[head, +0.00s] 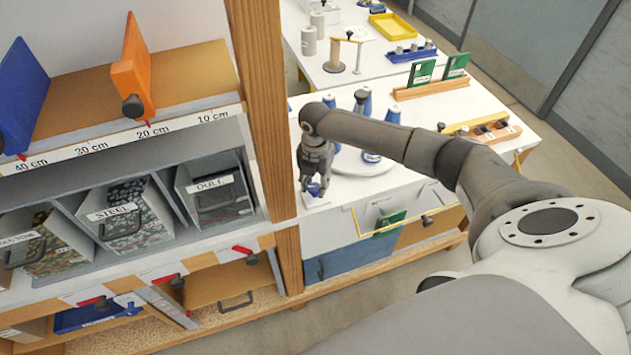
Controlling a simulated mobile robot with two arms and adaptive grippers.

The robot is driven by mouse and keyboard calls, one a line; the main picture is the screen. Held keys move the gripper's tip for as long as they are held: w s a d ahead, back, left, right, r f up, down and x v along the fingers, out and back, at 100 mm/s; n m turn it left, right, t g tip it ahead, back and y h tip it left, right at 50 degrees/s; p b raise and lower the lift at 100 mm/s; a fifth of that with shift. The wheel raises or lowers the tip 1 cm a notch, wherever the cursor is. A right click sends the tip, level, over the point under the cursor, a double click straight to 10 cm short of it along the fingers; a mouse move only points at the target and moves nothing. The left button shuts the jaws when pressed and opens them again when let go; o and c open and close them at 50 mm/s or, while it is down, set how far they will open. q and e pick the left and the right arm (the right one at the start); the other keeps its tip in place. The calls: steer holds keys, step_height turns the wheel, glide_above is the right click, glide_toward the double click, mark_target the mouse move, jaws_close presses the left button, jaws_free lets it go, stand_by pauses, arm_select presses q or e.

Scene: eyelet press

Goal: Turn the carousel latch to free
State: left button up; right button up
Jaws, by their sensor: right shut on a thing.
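The carousel (352,168) is a white round plate on the white table. Several blue spools (371,156) stand on it, partly hidden behind my right arm. My right gripper (315,187) points down at the table's left end, beside the wooden post and left of the carousel. It is shut on a small blue piece (314,190), which looks like the latch handle. The fingers cover most of it, so I cannot tell which way the latch is turned. A small white plate with dark marks lies under it. My left gripper is not in view.
A wooden post (262,90) stands close left of my right gripper. The shelf left of it holds labelled bins (125,215) and orange and blue dividers. A wooden block (482,130) and green cards in a rack (432,88) stand on the table's right.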

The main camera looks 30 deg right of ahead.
mark_target(315, 186)
steer(key=n, duration=0.5)
steer(key=shift+w, duration=0.15)
steer(key=shift+n, duration=0.3)
stand_by(0.3)
steer(key=o, duration=1)
step_height(315, 186, up, 12)
stand_by(0.5)
